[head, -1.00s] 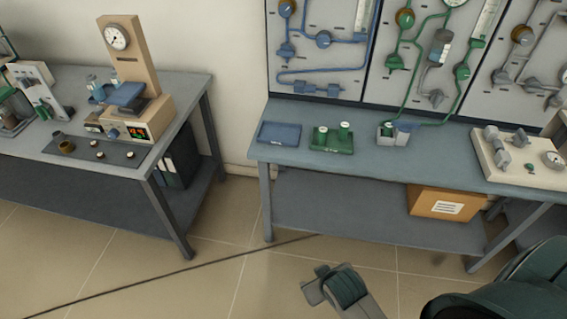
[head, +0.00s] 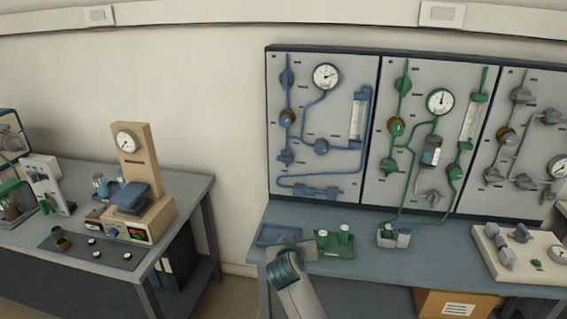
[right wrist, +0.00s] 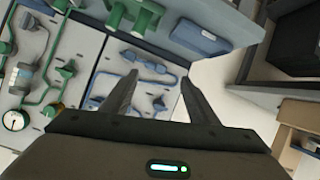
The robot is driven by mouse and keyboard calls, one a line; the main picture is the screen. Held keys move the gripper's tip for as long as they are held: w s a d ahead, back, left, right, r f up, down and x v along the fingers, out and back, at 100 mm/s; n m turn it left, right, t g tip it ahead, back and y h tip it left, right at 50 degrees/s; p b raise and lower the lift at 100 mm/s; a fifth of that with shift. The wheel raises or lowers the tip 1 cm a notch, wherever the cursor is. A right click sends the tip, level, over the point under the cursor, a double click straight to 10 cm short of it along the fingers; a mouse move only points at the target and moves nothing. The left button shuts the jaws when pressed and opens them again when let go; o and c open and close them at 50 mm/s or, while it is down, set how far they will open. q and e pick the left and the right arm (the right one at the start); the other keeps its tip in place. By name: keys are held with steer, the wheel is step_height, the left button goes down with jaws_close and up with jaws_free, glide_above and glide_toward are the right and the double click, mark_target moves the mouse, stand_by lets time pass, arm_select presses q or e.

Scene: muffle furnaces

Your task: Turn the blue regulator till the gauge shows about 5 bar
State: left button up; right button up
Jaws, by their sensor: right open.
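The blue line hangs on the left wall panel (head: 345,180). Its round white gauge (head: 326,77) is at the top; the scale is too small to read. I cannot tell for sure which is the regulator. My right gripper (head: 292,248) is in front of the bench, below the panel and apart from it. In the right wrist view its fingers (right wrist: 157,92) are spread, with nothing between them. My left gripper is not seen.
A green panel (head: 400,75) adjoins on the right. Another bench with instruments stands at left.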

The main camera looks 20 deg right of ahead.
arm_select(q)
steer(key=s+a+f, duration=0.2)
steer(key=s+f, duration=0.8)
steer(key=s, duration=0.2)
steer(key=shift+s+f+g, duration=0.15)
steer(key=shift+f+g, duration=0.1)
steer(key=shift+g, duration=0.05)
arm_select(e)
steer(key=w+r+t+h, duration=0.1)
steer(key=w+r+t, duration=0.1)
steer(key=w+r, duration=0.6)
steer(key=w+a+r+m+t+h, duration=0.1)
steer(key=w+r+t+h, duration=0.1)
steer(key=w+r, duration=0.6)
step_height(320, 180, up, 7)
steer(key=shift+w+r, duration=0.2)
steer(key=shift+w, duration=0.2)
steer(key=shift+a, duration=0.15)
